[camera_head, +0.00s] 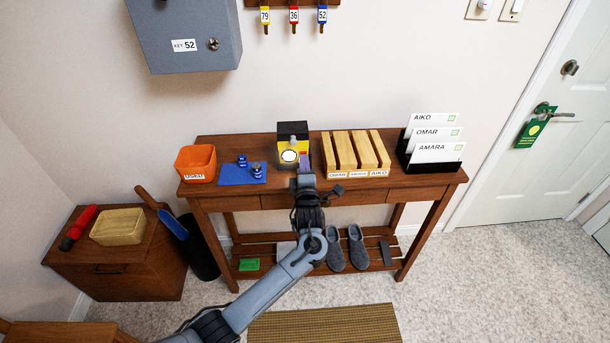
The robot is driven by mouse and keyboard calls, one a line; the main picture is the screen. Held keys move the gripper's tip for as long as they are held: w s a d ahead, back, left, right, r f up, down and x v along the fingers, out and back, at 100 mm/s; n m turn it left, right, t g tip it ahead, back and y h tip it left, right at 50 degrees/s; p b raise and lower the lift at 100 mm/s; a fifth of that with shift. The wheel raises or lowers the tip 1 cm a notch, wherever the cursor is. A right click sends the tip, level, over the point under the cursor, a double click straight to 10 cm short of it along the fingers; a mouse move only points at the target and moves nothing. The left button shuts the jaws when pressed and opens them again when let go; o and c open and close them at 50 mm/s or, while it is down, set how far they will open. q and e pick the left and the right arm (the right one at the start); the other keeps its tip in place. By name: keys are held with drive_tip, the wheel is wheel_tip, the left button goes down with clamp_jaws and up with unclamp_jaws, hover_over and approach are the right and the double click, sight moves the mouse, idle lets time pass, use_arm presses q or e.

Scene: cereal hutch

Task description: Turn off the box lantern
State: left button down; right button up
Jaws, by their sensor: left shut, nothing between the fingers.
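The box lantern (294,131), black on top and yellow below, stands upright on the wooden console table, near the wall. The round lens on its front looks bright white. A grey knob-like part sits just above the lens. My left gripper (303,166) is at the lantern's front right, close to its lower part. Its fingers look shut with nothing held. I cannot tell whether they touch the lantern, and they hide part of its lower right side. My right gripper is out of view.
On the table (225,146), an orange bin (196,163) and a blue mat (238,177) are left of the lantern. A slotted wooden rack (356,153) and a black card holder (432,163) are to its right. A grey key box (185,32) hangs above left.

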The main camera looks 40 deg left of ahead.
use_arm(q)
drive_tip(key=shift+w+a, duration=0.2)
idle(0.3)
